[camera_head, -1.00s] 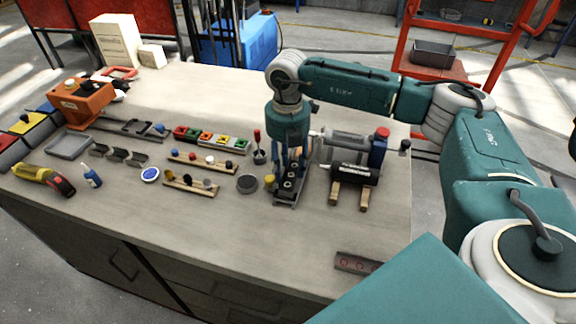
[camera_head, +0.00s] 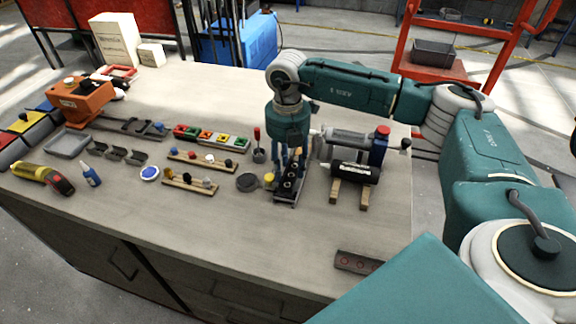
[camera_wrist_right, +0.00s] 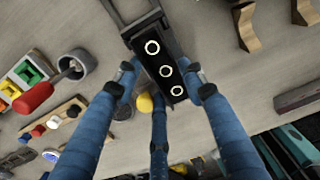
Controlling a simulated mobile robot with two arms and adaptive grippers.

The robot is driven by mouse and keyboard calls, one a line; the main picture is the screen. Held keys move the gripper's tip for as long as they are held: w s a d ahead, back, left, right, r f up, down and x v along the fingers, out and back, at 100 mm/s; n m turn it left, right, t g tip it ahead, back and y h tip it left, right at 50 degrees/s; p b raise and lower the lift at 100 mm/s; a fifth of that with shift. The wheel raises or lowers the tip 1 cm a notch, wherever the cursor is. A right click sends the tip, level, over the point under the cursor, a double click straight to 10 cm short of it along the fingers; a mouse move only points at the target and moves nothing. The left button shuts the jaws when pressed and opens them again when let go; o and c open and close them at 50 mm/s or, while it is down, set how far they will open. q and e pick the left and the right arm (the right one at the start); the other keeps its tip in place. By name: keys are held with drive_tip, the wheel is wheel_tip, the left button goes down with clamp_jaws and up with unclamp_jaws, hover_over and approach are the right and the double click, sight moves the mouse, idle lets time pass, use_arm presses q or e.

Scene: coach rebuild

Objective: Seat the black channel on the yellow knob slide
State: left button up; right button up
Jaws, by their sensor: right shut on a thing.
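My right gripper (camera_head: 287,172) is low over the table and shut on the black channel (camera_head: 289,184). In the right wrist view its blue fingers (camera_wrist_right: 160,86) close around the channel (camera_wrist_right: 163,60), whose dark face shows a row of three pale rings. The yellow knob (camera_head: 269,178) is just left of the gripper; in the right wrist view it shows beside the channel's lower end (camera_wrist_right: 145,103). A dark slide base (camera_head: 286,204) shows under the channel. The fingers partly hide the join, so I cannot tell if the channel is fully seated. My left gripper is not in view.
A black cylinder on wooden supports (camera_head: 351,172) stands close right of the gripper. A red-handled tool in a cup (camera_head: 258,152) and a dark round disc (camera_head: 247,182) stand close left. A bar with red rings (camera_head: 357,262) lies near the front edge. The front middle is clear.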

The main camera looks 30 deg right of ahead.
drive_tip(key=shift+f+b, duration=0.45)
drive_tip(key=shift+f, duration=0.1)
idle(0.9)
drive_tip(key=o, duration=1.2)
drive_tip(key=o, duration=0.4)
drive_tip(key=shift+r, duration=0.15)
drive_tip(key=shift+r+p, duration=1.95)
drive_tip(key=shift+r, duration=0.95)
drive_tip(key=shift+r, duration=0.1)
